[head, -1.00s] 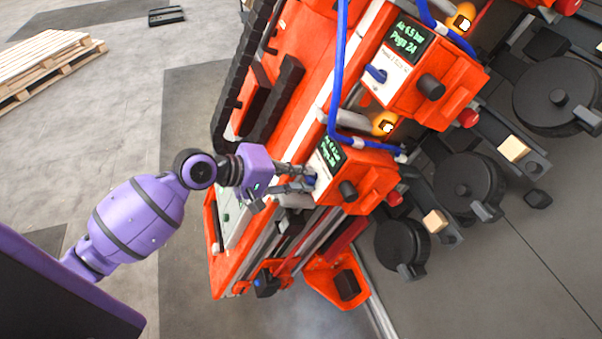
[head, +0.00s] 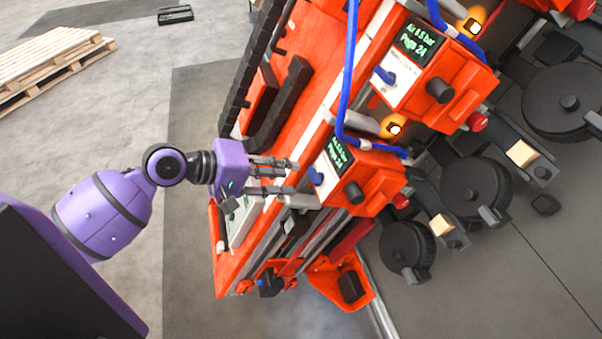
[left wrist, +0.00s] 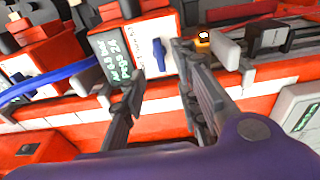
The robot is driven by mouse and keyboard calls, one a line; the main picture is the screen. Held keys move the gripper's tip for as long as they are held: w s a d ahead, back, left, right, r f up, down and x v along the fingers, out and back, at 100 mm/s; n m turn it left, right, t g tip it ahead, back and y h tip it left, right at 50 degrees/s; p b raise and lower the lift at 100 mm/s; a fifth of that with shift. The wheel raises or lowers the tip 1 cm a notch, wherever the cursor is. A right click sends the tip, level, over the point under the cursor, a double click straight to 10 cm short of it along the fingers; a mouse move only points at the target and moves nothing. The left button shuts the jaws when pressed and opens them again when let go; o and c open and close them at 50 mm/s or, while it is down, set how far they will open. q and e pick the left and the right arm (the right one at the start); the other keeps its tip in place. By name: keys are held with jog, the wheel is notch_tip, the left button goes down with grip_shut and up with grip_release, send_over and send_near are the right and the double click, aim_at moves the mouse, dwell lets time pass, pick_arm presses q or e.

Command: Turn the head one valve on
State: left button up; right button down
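The nearer orange print head (head: 363,181) has a green-text screen (head: 336,157), a black knob and a blue valve handle (head: 316,176) on a white plate. In the left wrist view the blue valve handle (left wrist: 159,54) stands lengthwise up the picture, between the fingers' lines. I cannot read a head number. My left gripper (head: 292,177) is open and empty, its fingertips just left of the handle and apart from it. A second head (head: 431,76) further up has its own blue handle (head: 384,75). My right gripper is not in view.
A blue hose (head: 348,90) loops down close to the nearer head. Lit orange lamps (head: 395,129) sit beside the heads. A black cable chain (head: 250,70) runs along the orange frame. Black rollers stand to the right. A wooden pallet (head: 45,55) lies on open floor at left.

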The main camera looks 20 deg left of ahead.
pick_arm(q)
jog(key=v, duration=0.5)
jog(key=shift+s+a+r, duration=0.1)
dwell(0.3)
jog(key=w+a+f+m+t+y, duration=0.3)
jog(key=a+f+m+y, duration=0.15)
jog(key=a+f, duration=0.2)
jog(key=s+f+m+y, duration=0.2)
jog(key=s+f+m, duration=0.1)
jog(key=f, duration=0.7)
jog(key=s+d+f+g+y, duration=0.1)
jog(key=s+d+f, duration=0.4)
jog(key=s+f, duration=0.3)
jog(key=s+d+f+g+y, duration=0.1)
jog(key=s+d+f, duration=0.4)
jog(key=s+f, duration=0.3)
jog(key=s, duration=0.2)
jog(key=shift+s+f, duration=0.25)
jog(key=shift+f, duration=0.15)
